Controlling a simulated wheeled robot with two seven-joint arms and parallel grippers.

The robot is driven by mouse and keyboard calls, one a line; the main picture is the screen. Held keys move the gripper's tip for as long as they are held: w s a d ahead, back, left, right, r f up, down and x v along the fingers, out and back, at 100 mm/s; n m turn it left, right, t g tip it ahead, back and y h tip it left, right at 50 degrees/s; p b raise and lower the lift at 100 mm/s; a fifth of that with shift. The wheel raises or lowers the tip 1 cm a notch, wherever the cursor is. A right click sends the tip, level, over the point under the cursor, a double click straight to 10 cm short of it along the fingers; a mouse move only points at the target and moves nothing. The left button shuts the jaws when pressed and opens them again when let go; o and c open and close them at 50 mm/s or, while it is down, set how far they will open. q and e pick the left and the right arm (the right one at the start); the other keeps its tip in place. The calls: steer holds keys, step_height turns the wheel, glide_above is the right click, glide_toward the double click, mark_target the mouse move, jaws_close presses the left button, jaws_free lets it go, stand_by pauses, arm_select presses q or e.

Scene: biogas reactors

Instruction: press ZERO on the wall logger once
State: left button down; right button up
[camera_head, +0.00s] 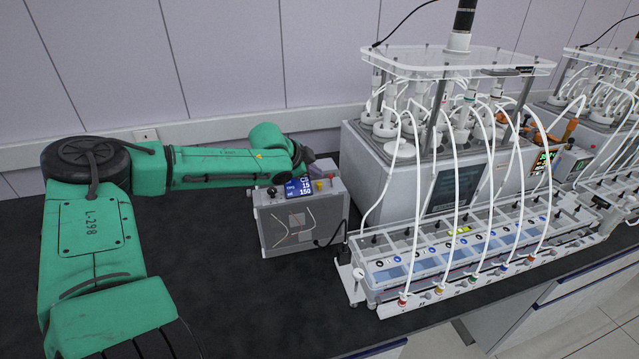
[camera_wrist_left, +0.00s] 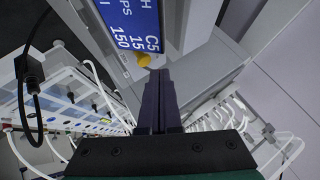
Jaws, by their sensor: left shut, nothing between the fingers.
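A grey box with a blue screen (camera_head: 298,187), apparently the logger, stands on the black bench close to the wall. Its screen (camera_wrist_left: 130,25) shows white text, including "C5", "15" and "150". In the left wrist view a yellow button (camera_wrist_left: 143,59) sits beside the screen. I cannot read a ZERO label. My left gripper (camera_head: 309,156) is over the back of the box, with its fingers partly hidden by the arm. In the wrist view its dark purple fingers (camera_wrist_left: 158,75) are shut and empty, tips near the yellow button; contact cannot be told. My right gripper is out of view.
A reactor unit (camera_head: 455,170) with white tubes stands right of the box. A long tray rack (camera_head: 365,272) with several tubes and valves lies in front of it. A black cable (camera_head: 335,238) runs from the box. The bench (camera_head: 225,290) left of the box is clear.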

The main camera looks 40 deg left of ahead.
arm_select(q)
steer(key=shift+f+b, duration=0.3)
steer(key=shift+f, duration=0.1)
steer(key=shift+s+f+b, duration=0.1)
steer(key=shift+f+b, duration=0.65)
steer(key=shift+f, duration=0.15)
stand_by(0.9)
stand_by(0.3)
steer(key=shift+r+p, duration=1.3)
step_height(320, 180, up, 5)
steer(key=p, duration=0.5)
